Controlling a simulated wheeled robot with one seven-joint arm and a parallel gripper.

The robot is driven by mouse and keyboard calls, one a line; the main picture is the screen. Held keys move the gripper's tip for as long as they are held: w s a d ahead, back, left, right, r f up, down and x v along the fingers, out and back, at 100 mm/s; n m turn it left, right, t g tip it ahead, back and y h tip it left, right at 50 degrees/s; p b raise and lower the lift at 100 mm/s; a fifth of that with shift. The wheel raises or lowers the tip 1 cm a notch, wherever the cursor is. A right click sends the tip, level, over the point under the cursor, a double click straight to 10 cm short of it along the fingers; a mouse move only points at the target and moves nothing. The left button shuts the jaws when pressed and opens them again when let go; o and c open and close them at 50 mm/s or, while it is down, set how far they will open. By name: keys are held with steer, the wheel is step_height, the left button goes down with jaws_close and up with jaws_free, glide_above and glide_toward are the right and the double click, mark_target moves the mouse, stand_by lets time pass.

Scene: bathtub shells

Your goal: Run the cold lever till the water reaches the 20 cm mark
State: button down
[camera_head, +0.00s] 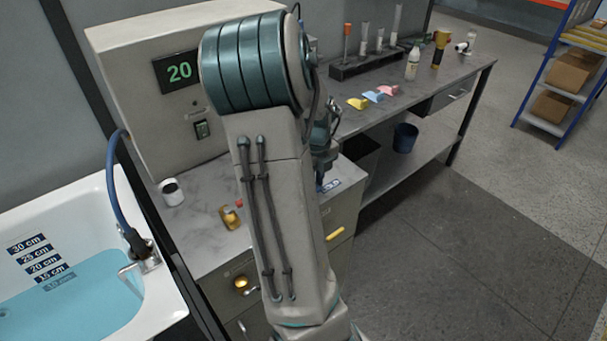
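The white bathtub (172,298) is at the lower left with pale blue water (85,305) in it. Depth labels (37,255) run down its inner wall. The 20 cm label is clear of the water; the waterline lies about at the lower edge of the 15 cm label, and the 10 cm label looks submerged. A chrome tap (146,260) with a dark fitting and a blue hose sits on the tub's right rim. I cannot make out a cold lever. My gripper (325,155) is mostly hidden behind my arm, right of centre; its fingers cannot be made out.
A beige cabinet (140,100) with a green "20" display (180,71) stands behind the marble counter (195,225). A white cup (171,191) and a small yellow-brown item (230,217) sit there. The long bench (425,90) holds bottles and a tube rack.

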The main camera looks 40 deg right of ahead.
steer(key=shift+w+r, duration=0.15)
steer(key=shift+w, duration=0.05)
stand_by(0.3)
steer(key=c, duration=1.3)
jaws_free()
steer(key=shift+s+a, duration=0.1)
step_height(320, 180, up, 14)
steer(key=shift+f, duration=0.15)
